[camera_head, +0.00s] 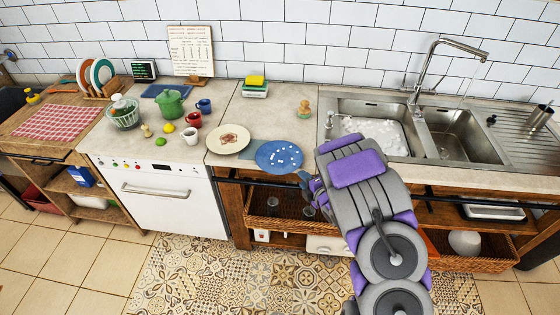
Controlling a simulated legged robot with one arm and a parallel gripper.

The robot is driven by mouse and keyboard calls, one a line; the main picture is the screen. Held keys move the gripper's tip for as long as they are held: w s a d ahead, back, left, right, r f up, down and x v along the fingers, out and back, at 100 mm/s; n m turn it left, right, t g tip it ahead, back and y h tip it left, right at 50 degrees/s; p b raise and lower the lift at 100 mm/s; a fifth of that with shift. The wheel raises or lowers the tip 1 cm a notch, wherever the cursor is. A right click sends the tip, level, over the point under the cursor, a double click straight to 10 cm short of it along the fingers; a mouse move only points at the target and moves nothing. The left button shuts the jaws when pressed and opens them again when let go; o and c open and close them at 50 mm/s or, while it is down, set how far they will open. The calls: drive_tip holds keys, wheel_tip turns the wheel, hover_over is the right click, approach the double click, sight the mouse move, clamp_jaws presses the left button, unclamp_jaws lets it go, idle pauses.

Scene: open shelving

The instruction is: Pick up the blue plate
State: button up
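The blue plate (268,158) lies on the counter close to its front edge, with several small white spots or bits on it. Its right edge is near my gripper (305,184). My arm reaches up from the bottom right, and my gripper is just right of and below the plate, in front of the counter edge. The gripper is small and dark here, and partly hidden by my arm. I cannot tell whether its fingers are apart or whether it touches the plate.
A beige plate with food (229,141) sits directly left of the blue plate. A white mug (191,136), a green pot (171,104) and a red mug (194,119) stand further left. The sink (368,122) is at right. Counter behind the blue plate is mostly clear.

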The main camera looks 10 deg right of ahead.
sight(294, 170)
drive_tip(key=x, duration=0.2)
drive_tip(key=b+x, duration=0.1)
drive_tip(key=x, duration=0.4)
drive_tip(key=shift+w+a+r, duration=0.1)
drive_tip(key=shift+w+r, duration=0.1)
drive_tip(key=shift+r, duration=0.05)
drive_tip(key=shift+s+a, duration=0.1)
drive_tip(key=shift+a, duration=0.05)
clamp_jaws()
idle(0.3)
